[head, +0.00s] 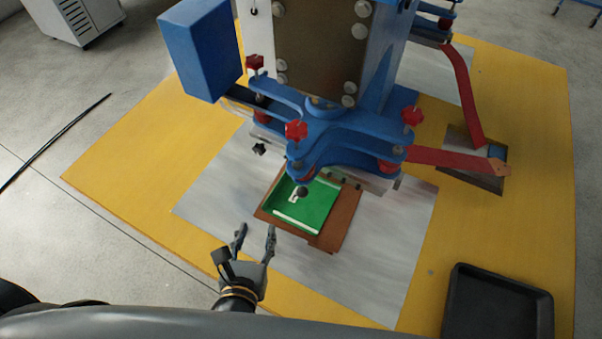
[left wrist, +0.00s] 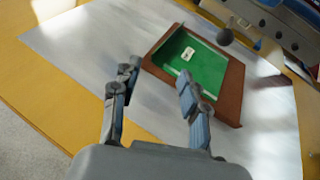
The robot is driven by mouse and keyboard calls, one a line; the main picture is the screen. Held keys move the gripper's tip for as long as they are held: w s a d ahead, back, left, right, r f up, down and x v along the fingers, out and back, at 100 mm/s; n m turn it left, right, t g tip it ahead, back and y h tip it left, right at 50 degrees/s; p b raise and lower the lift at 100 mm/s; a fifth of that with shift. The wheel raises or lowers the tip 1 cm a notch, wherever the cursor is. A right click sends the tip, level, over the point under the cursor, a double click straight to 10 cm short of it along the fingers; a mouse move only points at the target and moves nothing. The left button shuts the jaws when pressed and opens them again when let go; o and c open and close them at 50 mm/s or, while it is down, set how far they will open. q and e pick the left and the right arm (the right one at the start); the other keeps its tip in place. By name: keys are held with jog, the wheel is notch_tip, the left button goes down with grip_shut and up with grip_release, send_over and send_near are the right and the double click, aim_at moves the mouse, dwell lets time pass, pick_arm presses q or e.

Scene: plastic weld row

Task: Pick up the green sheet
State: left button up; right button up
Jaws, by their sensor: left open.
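The green sheet (head: 310,209) lies on a brown wooden base (head: 346,222) under the head of the blue machine. It has a small white label and a white strip along its near edge. The sheet also shows in the left wrist view (left wrist: 204,72). My left gripper (head: 256,232) is open and empty, at the near left of the base and apart from the sheet. In the left wrist view its two fingers (left wrist: 156,82) point towards the sheet, with the right finger overlapping the near edge of the base. My right gripper is not in view.
The blue welding machine (head: 340,135) stands over the far edge of the sheet, with red knobs and a dark round tip low above it. A black tray (head: 498,310) sits at the lower right. A red pedal arm (head: 455,160) is at the right. Grey floor plate (head: 395,255) is clear.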

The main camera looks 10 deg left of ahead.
pick_arm(q)
jog(key=shift+w, duration=0.45)
send_near(271, 193)
jog(key=w, duration=0.1)
jog(key=w+a+f, duration=0.1)
jog(key=shift+w+p, duration=0.3)
jog(key=shift+w, duration=0.05)
jog(key=shift+w+f, duration=0.15)
jog(key=shift+w, duration=0.1)
jog(key=shift+w+d+f, duration=0.15)
jog(key=shift+w+f, duration=0.05)
jog(key=shift+w, duration=0.45)
jog(key=x, duration=0.3)
jog(key=shift+w+d+f, duration=0.1)
jog(key=shift+w+f, duration=0.05)
jog(key=shift+w, duration=0.1)
jog(key=shift+w+f, duration=0.1)
jog(key=shift+w, duration=0.05)
jog(key=shift+c, duration=0.8)
grip_shut()
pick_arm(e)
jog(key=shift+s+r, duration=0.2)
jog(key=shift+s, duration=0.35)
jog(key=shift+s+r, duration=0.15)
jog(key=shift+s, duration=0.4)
